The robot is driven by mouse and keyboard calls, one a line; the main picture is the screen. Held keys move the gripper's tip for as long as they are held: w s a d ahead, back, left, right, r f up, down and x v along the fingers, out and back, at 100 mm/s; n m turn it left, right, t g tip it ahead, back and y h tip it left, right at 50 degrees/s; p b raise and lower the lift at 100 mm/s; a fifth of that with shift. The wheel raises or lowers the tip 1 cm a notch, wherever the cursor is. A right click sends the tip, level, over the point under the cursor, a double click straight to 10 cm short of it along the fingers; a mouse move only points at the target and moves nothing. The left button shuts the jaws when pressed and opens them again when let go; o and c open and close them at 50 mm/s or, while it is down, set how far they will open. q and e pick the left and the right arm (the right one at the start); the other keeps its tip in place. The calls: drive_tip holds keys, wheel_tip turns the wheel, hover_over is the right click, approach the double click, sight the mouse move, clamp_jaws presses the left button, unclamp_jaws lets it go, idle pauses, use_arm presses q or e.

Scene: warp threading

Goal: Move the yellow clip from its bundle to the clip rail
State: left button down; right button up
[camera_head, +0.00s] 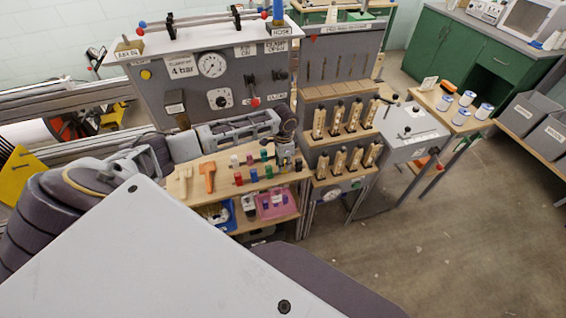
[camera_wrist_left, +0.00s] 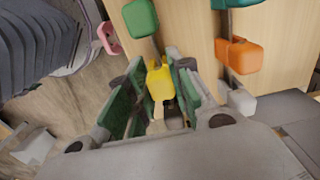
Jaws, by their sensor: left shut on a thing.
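The yellow clip (camera_wrist_left: 159,80) shows in the left wrist view between the two green-padded fingers of my left gripper (camera_wrist_left: 158,100). The gripper is shut on it, with its upper part showing beyond the fingertips. In the head view my left gripper (camera_head: 286,158) is low over the right part of the wooden board (camera_head: 222,168), among small coloured clips. I cannot make out the yellow clip there, and I cannot tell the clip rail for sure. My right gripper is not in view.
In the wrist view a green clip (camera_wrist_left: 140,18) is left of the yellow one, an orange clip (camera_wrist_left: 238,56) right. Wooden-handled pieces (camera_head: 336,118) stand right.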

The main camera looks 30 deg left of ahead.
use_arm(q)
drive_tip(key=shift+f, duration=0.45)
idle(0.3)
drive_tip(key=c, duration=1.2)
unclamp_jaws()
drive_tip(key=shift+w+d+r, duration=0.1)
drive_tip(key=shift+r, duration=5.9)
